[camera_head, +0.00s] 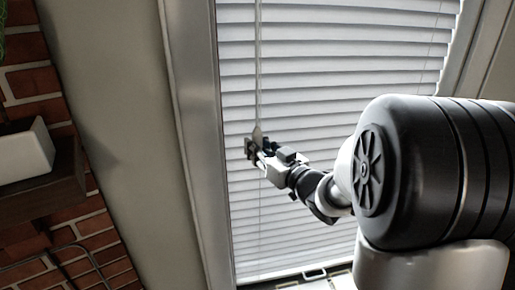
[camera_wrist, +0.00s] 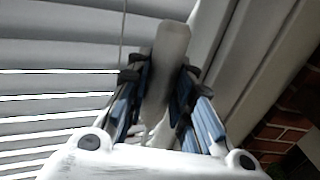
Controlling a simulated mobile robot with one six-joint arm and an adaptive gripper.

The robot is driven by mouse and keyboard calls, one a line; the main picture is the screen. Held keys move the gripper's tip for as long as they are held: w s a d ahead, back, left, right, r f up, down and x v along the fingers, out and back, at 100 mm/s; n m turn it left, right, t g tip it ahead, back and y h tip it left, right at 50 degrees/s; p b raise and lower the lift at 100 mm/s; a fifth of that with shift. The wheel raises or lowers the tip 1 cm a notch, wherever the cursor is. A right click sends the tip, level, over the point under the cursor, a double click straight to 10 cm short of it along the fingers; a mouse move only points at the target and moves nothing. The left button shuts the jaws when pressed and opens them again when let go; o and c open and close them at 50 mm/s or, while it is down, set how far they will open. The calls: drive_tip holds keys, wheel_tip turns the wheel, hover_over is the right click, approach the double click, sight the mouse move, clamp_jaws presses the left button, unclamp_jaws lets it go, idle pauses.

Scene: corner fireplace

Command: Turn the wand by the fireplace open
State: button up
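The wand (camera_head: 258,70) hangs as a thin pale rod in front of the closed-looking white blind, near its left side. My gripper (camera_head: 258,152) is at its lower part, where a flat grey piece sticks up just above the fingers. In the wrist view, this grey flat part of the wand (camera_wrist: 168,55) stands between the two fingers of my gripper (camera_wrist: 160,82). The blue-padded fingers close in on both its sides and appear to touch it.
The blind (camera_head: 330,60) fills the window behind my gripper. The window frame (camera_head: 200,130) runs close along its left side. A brick wall (camera_head: 75,215) with a dark wooden mantel (camera_head: 55,185) and a white object (camera_head: 25,152) lies farther left.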

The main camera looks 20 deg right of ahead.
clamp_jaws()
